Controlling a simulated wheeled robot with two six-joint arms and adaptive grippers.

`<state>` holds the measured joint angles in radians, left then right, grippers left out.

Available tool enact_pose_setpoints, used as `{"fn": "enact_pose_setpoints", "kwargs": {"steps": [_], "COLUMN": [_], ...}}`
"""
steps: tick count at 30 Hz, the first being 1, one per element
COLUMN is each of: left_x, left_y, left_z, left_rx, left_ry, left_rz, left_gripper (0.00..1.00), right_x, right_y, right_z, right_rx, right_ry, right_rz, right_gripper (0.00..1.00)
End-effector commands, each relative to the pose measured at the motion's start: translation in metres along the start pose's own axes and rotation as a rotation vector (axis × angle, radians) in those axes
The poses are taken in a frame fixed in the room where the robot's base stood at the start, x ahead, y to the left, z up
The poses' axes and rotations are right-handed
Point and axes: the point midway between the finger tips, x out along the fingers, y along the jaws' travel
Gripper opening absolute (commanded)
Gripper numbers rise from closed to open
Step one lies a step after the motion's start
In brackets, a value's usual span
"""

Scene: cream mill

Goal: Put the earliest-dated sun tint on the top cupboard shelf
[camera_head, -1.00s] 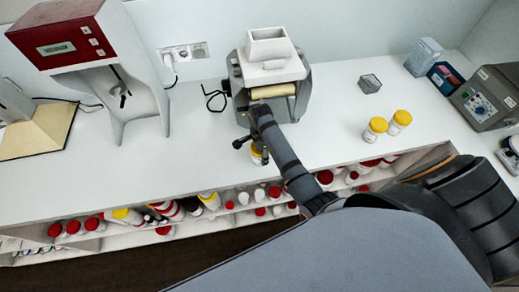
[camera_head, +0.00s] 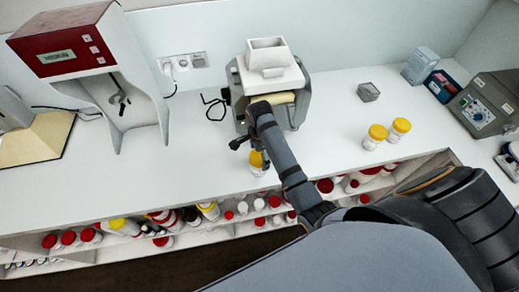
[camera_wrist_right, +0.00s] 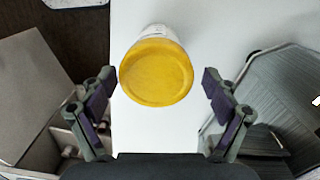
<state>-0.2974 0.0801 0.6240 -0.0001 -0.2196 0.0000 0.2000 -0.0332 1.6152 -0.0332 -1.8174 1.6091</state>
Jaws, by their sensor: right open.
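A white jar with a yellow lid (camera_head: 257,165) stands on the counter in front of the mill, partly hidden by my right gripper (camera_head: 248,147). In the right wrist view its yellow lid (camera_wrist_right: 157,74) lies between the two open fingers of my right gripper (camera_wrist_right: 161,88), with gaps on both sides. Two more yellow-lidded jars, a left one (camera_head: 375,137) and a right one (camera_head: 399,130), stand close together on the counter to the right. No label dates are legible. My left gripper is not in view, and I see no clear cupboard top shelf.
The grey mill (camera_head: 268,75) stands just behind the gripper. A red and grey machine (camera_head: 75,45) is at left, a grey box device (camera_head: 485,105) at right. Shelves under the counter's front edge hold several red-capped bottles (camera_head: 230,214).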

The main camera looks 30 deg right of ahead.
Motion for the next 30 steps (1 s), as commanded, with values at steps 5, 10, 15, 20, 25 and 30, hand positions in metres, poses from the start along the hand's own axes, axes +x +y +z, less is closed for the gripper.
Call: {"fn": "enact_pose_setpoints", "kwargs": {"steps": [5,10,15,20,25,30], "left_x": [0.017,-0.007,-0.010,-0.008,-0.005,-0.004], "left_y": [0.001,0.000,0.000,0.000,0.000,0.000], "left_z": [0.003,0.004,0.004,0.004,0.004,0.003], "left_rx": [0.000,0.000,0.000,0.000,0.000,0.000], "left_ry": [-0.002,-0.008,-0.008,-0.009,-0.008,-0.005], "left_rz": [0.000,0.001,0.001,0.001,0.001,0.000], "left_gripper": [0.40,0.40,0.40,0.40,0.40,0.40], "right_x": [-0.041,-0.073,-0.076,-0.066,-0.032,-0.019], "right_y": [-0.001,0.001,0.000,0.008,0.049,0.081], "right_z": [0.000,0.000,0.000,-0.004,-0.023,-0.034], "right_rx": [0.000,-0.001,0.000,-0.065,-0.471,-0.830], "right_ry": [-0.001,-0.001,0.000,0.006,0.055,0.117], "right_rz": [-0.005,0.002,0.002,-0.008,-0.075,-0.126], "right_gripper": [0.88,0.88,0.88,0.88,0.88,0.88]}}
